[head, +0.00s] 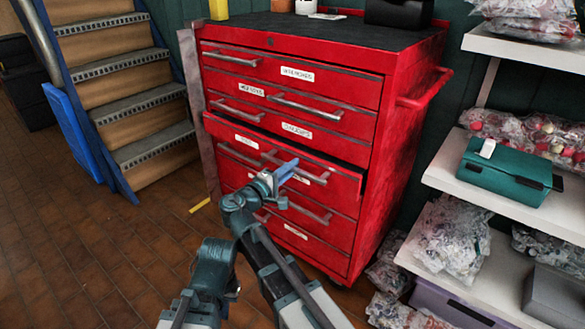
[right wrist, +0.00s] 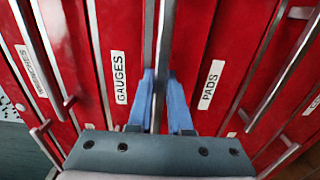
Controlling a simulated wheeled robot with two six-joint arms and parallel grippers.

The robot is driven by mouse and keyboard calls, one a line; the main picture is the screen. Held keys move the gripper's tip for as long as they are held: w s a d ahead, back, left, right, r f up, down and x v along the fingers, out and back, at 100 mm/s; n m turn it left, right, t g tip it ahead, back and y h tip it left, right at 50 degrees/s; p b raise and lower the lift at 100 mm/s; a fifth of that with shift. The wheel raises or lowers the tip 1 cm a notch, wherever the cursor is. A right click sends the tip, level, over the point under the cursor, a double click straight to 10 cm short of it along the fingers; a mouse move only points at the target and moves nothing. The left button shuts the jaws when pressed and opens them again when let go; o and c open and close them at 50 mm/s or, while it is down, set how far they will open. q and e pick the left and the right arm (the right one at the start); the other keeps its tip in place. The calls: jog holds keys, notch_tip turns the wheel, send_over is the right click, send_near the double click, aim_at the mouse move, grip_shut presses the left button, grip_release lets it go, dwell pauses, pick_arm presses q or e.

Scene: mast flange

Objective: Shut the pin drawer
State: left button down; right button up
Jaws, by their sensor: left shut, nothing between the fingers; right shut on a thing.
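The pin drawer (head: 220,131) is in the red tool cabinet (head: 395,150) in the head view. It stands out a little from the drawers around it, with a dark gap along its upper edge. Its small label (head: 246,142) is too blurred to read surely. My right gripper (head: 286,171) is at this drawer's front, shut on its bar handle. In the right wrist view the blue fingers (right wrist: 160,95) close on the handle (right wrist: 160,50), between the GAUGES label (right wrist: 118,77) and the PADS label (right wrist: 211,85). My left arm shows low in the head view; its fingers cannot be seen.
The cabinet's other drawers look closed. A red side handle (head: 425,90) sticks out on the right. Shelves with bagged parts and a green case (head: 505,170) stand at right. Stairs (head: 125,80) are at left. Brown tiled floor (head: 90,260) is clear in front.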

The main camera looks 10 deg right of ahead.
grip_shut()
dwell(1.0)
jog(key=x, duration=0.4)
jog(key=shift+w+d, duration=0.15)
jog(key=shift+w, duration=0.05)
jog(key=o, duration=0.6)
grip_release()
jog(key=shift+c, duration=0.2)
